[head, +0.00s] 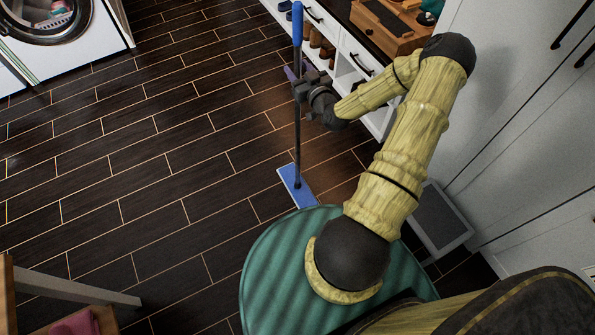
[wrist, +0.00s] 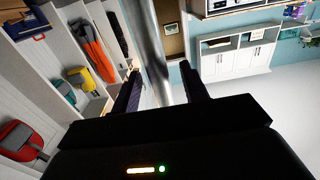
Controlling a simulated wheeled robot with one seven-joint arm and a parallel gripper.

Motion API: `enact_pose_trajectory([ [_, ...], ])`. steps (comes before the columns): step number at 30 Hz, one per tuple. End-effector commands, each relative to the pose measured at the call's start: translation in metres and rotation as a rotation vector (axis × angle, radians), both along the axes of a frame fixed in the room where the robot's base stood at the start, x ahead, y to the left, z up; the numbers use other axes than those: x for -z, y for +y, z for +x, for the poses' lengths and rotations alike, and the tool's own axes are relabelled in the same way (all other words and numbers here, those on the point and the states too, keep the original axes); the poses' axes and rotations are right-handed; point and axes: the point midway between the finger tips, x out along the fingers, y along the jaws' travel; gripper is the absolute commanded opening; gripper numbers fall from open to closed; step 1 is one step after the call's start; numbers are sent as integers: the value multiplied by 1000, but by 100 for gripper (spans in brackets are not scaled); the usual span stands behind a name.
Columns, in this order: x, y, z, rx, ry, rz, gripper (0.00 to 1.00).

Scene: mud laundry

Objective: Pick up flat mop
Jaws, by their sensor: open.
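The flat mop (head: 297,140) stands upright on the dark floor, with a blue grip at its top and a flat blue head on the floor. My gripper (head: 299,90) is at the upper half of its pole, below the blue grip. In the wrist view my gripper (wrist: 160,76) is open, and the grey mop pole (wrist: 151,45) passes between the two dark fingers. A gap shows between the pole and the right finger; whether the left finger touches the pole I cannot tell.
A white shoe bench (head: 347,72) with shoes and a wooden box (head: 388,25) stands behind the mop. White cabinets (head: 520,120) line the right. A washing machine (head: 103,30) is at the top left. A wooden piece with pink cloth (head: 75,323) is bottom left. The middle floor is clear.

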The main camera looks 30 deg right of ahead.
Motion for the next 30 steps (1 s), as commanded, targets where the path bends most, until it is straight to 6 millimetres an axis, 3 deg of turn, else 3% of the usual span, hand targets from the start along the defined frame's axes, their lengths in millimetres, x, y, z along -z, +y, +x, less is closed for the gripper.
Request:
enact_pose_trajectory([
  [17,0,0,6,0,1,0,44],
  [18,0,0,6,0,1,0,42],
  [24,0,0,6,0,1,0,3],
  [30,-1,0,7,0,-2,0,0],
])
